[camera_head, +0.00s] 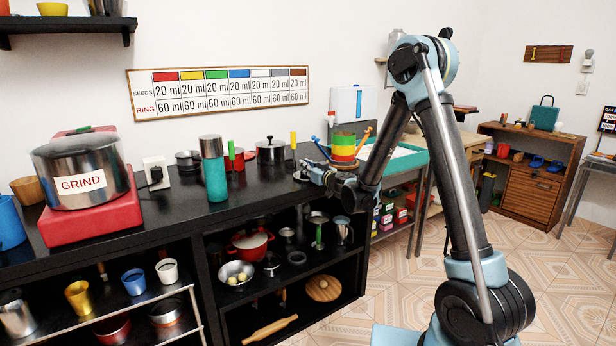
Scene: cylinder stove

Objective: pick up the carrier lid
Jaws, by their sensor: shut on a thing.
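My gripper (308,172) is small in view, over the right end of the black counter, left of and in front of the stacked carrier. It is shut on a greyish thing that I take for the carrier lid (301,178); the fingers and arm hide most of it, and its height above the counter is unclear. The carrier (343,148) has green, yellow and red tiers. A blue clip and an orange clip stick out at its sides. No lid shows on its top, and my arm partly covers its lower part.
The black counter (268,189) also holds a teal flask (214,173), dark pots (270,152) and a red base under the GRIND pot (82,172). Shelves below hold bowls and cups. A teal-edged table (409,157) stands right of the counter. Tiled floor is open at right.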

